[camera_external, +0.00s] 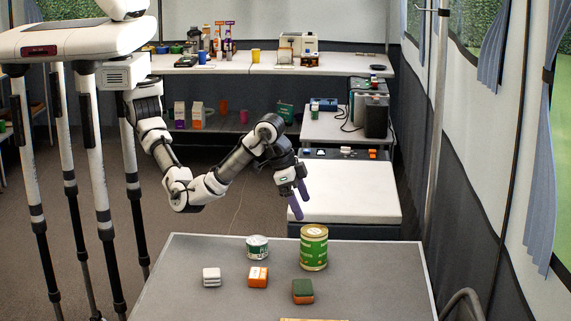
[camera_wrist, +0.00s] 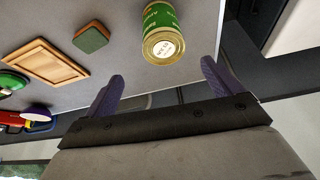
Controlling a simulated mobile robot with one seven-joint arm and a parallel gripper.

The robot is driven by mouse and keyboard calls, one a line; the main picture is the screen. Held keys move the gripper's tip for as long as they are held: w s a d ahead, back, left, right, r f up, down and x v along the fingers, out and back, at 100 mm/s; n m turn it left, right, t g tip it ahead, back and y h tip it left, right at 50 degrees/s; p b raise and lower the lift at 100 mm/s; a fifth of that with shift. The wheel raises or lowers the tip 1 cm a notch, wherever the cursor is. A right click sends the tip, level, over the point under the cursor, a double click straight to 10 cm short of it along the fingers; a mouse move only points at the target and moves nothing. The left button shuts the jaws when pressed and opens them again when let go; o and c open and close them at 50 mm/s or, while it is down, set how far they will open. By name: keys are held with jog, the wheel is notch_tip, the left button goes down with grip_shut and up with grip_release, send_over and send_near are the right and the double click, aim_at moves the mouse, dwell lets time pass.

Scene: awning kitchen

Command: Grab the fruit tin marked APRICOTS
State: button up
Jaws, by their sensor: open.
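A large green tin with gold ends (camera_external: 313,248) stands upright near the far edge of the grey table. In the wrist view the same green tin (camera_wrist: 160,30) lies ahead, between the lines of the fingers. My gripper (camera_external: 298,198) is open and empty, above and just beyond the table's far edge. Its two purple fingers also show in the wrist view (camera_wrist: 161,72), apart from the tin.
On the grey table (camera_external: 205,258) are a white block (camera_external: 212,277), an orange block (camera_external: 258,277) and a green-topped orange block (camera_external: 303,291). The wrist view shows a wooden board (camera_wrist: 48,64) and a green item (camera_wrist: 12,82). A white-topped bench (camera_external: 350,192) stands behind.

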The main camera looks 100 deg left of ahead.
aim_at(311, 230)
jog(key=p+x, duration=0.1)
jog(key=x, duration=0.5)
jog(key=shift+w+a+f, duration=0.1)
jog(key=shift+w+f, duration=0.1)
jog(key=shift+f, duration=0.15)
jog(key=shift+s+a+p+x, duration=0.15)
jog(key=shift+p+x, duration=0.1)
jog(key=shift+x, duration=0.65)
jog(key=shift+s+a+p+x, duration=0.1)
jog(key=shift+p+x, duration=0.2)
jog(key=shift+x, duration=0.65)
jog(key=shift+s+a+p+x, duration=0.15)
jog(key=shift+p+x, duration=0.1)
jog(key=shift+x, duration=0.65)
jog(key=shift+f, duration=0.1)
jog(key=shift+c, duration=0.4)
jog(key=c, duration=1.2)
jog(key=shift+d, duration=0.1)
jog(key=shift+c, duration=0.6)
